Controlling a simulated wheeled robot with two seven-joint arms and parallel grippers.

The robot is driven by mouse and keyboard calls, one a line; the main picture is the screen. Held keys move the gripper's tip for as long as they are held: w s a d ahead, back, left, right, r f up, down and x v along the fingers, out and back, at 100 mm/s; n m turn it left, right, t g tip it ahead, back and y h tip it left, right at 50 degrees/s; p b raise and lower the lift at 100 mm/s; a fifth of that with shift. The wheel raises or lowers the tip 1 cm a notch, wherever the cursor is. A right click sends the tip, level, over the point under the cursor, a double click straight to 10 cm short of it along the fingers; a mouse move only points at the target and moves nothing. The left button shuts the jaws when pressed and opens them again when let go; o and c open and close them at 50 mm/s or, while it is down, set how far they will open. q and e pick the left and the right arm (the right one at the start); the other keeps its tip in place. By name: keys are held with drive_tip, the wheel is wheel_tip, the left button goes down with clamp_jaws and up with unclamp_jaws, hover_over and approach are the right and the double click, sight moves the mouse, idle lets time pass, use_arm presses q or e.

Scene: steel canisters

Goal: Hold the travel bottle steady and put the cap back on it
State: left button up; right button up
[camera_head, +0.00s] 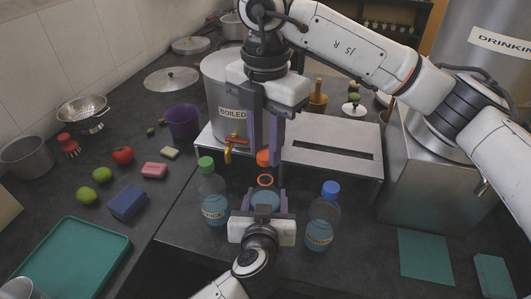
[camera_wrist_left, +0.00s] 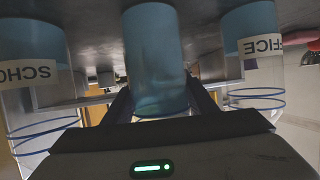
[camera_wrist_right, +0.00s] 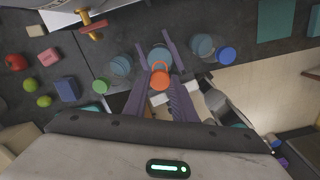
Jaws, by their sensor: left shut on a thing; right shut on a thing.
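The travel bottle (camera_head: 265,197) is clear with blue liquid and an orange ring at its open mouth. It stands upright between two other bottles. My left gripper (camera_head: 265,203) comes from the front and is shut around its body; the bottle also fills the middle of the left wrist view (camera_wrist_left: 157,65). My right gripper (camera_head: 265,150) points down from above, shut on the orange cap (camera_head: 263,158). The cap is just above the bottle's mouth, with a gap between them. In the right wrist view the cap (camera_wrist_right: 159,82) overlaps the near side of the orange ring.
A green-capped bottle (camera_head: 211,195) stands close on the left and a blue-capped bottle (camera_head: 324,218) on the right. Behind are the canister marked BOILED (camera_head: 219,88), with its tap (camera_head: 230,147), and a steel stand (camera_head: 335,135). A teal tray (camera_head: 70,262) lies front left.

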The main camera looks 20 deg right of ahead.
sight(266, 154)
drive_tip(key=shift+f, duration=0.85)
drive_tip(key=shift+f, duration=0.9)
drive_tip(key=shift+f, duration=0.55)
drive_tip(key=m, duration=0.9)
drive_tip(key=shift+m, duration=0.4)
